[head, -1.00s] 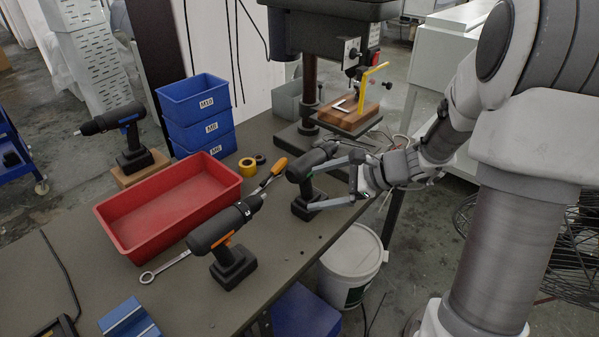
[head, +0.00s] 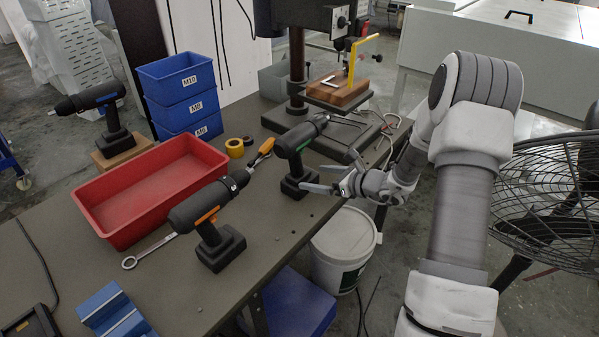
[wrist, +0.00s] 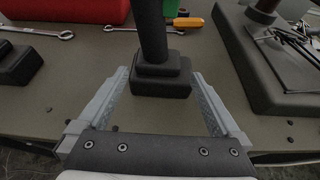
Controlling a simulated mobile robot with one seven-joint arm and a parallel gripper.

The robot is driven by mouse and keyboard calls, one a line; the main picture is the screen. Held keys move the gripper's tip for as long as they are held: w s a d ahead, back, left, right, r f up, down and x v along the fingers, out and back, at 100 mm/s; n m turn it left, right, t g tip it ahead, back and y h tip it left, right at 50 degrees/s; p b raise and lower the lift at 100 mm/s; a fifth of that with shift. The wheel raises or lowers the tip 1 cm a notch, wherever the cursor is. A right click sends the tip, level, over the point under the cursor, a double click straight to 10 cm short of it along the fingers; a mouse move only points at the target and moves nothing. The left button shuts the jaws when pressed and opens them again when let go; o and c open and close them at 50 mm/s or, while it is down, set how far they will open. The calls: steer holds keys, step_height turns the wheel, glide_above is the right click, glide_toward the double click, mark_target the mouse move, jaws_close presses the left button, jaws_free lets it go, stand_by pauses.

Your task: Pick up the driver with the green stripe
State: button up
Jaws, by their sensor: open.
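The driver with the green stripe (head: 296,152) stands upright on its base on the bench in the head view, its chuck pointing right and back. In the wrist view its dark handle (wrist: 152,32) and base are at the centre, with a bit of green at the top edge. My gripper (head: 326,170) is open at the driver's right side, low over the bench. In the wrist view the open fingers (wrist: 158,78) lie on either side of the driver's base, with a gap visible on each side. It is not closed on anything.
An orange-striped driver (head: 208,215) stands to the front left, and a blue-striped one (head: 100,105) stands on a block at the back left. A red bin (head: 150,190), a yellow tape roll (head: 234,148) and an orange-handled tool (head: 262,150) lie nearby. The drill press base (head: 350,135) is behind.

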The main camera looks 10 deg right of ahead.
mark_target(303, 173)
steer(key=x, duration=0.5)
steer(key=shift+w+a+r+b, duration=0.1)
steer(key=shift+w+a+b, duration=0.15)
steer(key=shift+a+b, duration=0.15)
jaws_close()
steer(key=shift+r, duration=0.25)
